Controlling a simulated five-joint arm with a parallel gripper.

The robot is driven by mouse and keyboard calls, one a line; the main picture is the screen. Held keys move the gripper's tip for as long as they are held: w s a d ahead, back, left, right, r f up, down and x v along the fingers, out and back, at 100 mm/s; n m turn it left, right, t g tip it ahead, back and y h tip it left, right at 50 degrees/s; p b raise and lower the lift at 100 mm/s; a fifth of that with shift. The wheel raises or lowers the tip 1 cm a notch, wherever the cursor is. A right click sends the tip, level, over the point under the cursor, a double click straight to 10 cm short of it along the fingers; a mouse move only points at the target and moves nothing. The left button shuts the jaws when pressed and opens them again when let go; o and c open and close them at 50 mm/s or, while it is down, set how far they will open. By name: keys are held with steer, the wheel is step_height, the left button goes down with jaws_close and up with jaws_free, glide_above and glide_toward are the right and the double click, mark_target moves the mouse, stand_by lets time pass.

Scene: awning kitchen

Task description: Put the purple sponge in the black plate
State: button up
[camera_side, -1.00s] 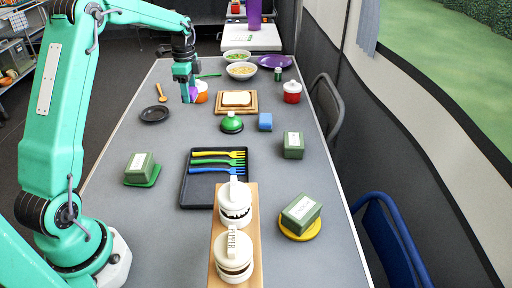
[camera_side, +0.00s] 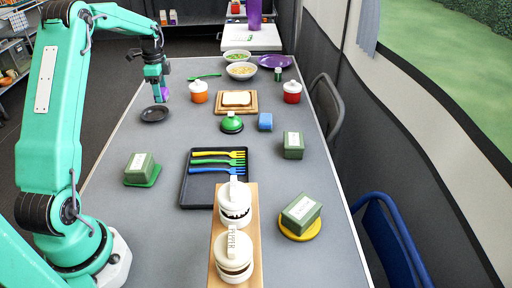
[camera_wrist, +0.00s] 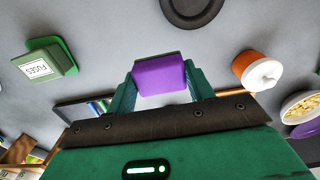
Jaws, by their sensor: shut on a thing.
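The purple sponge (camera_wrist: 159,76) is between the fingers of my gripper (camera_wrist: 160,84) in the wrist view. In the side view my gripper (camera_side: 159,92) is shut on the sponge, of which a small purple part shows, above the far left of the table. The black plate (camera_side: 155,113) is a small round dark dish on the table, just nearer the camera than my gripper. In the wrist view the plate (camera_wrist: 192,8) is at the top edge, partly cut off, apart from the sponge. The plate looks empty in the side view.
An orange pot with a white lid (camera_side: 198,92) stands to the right of my gripper. A bread board (camera_side: 237,108), a green bell-like item (camera_side: 231,123), and a black tray of forks (camera_side: 185,190) are farther right or nearer. The table between plate and tray is clear.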

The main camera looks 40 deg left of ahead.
steer(key=a+f, duration=0.1)
steer(key=a, duration=0.1)
steer(key=s+a+f, duration=0.1)
steer(key=a+f, duration=0.1)
steer(key=a, duration=0.1)
steer(key=s+a+f, duration=0.1)
steer(key=a, duration=0.1)
steer(key=shift+a+f, duration=0.35)
steer(key=shift+f, duration=0.05)
steer(key=shift+f, duration=0.1)
steer(key=shift+f, duration=1.9)
steer(key=shift+f, duration=0.5)
steer(key=o, duration=0.9)
steer(key=shift+o, duration=0.2)
steer(key=shift+r, duration=0.1)
step_height(320, 180, up, 13)
